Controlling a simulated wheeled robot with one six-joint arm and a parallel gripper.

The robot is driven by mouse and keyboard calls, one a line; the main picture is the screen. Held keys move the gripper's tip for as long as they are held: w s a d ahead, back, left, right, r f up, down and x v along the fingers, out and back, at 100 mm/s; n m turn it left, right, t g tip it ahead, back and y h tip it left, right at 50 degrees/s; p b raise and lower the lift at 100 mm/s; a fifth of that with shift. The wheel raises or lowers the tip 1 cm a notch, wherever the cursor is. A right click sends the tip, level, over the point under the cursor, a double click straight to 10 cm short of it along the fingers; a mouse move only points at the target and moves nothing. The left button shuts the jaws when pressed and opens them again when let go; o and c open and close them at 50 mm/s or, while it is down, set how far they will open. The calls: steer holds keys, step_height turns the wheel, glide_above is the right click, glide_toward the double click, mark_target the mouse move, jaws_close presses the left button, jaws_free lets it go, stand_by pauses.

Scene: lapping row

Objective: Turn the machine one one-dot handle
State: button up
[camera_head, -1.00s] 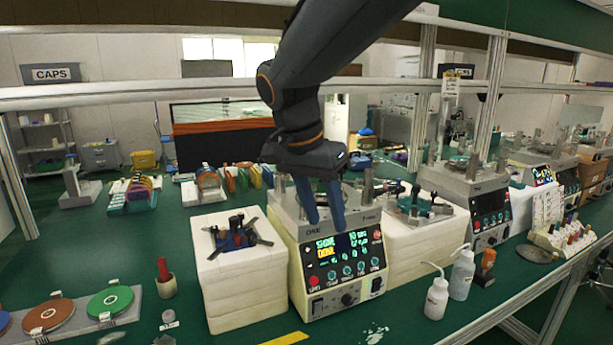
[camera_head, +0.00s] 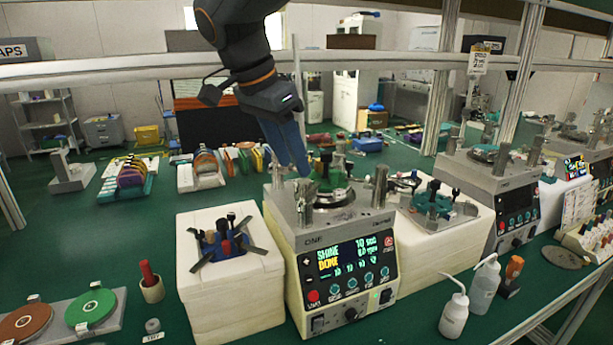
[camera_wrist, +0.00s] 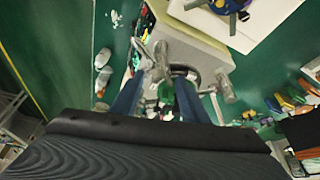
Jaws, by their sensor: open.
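Machine one (camera_head: 345,235) is a cream and grey bench unit marked ONE, with a lit panel. Silver posts stand on its top: one at the front left (camera_head: 303,200) and one at the right (camera_head: 379,188). A green piece (camera_head: 334,178) sits on the round plate between them. I cannot make out dots on any handle. My gripper (camera_head: 302,170) points down above the machine's left side, its blue fingers near the front-left post. In the wrist view the fingers (camera_wrist: 158,98) are apart, with part of the green piece showing between them; no grip on anything shows.
A white block stack (camera_head: 230,290) with a dark-armed fixture stands left of the machine, another block with a fixture (camera_head: 440,235) right. Squeeze bottles (camera_head: 455,312) stand at the front right. Coloured discs (camera_head: 95,307) lie front left. A frame rail crosses behind.

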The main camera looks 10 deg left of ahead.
mark_target(306, 181)
steer(key=x, duration=0.2)
steer(key=p+x, duration=0.1)
steer(key=x, duration=0.2)
steer(key=shift+w+d, duration=0.2)
steer(key=shift+d, duration=0.2)
steer(key=shift+x, duration=0.8)
steer(key=shift+s+a, duration=0.1)
jaws_close()
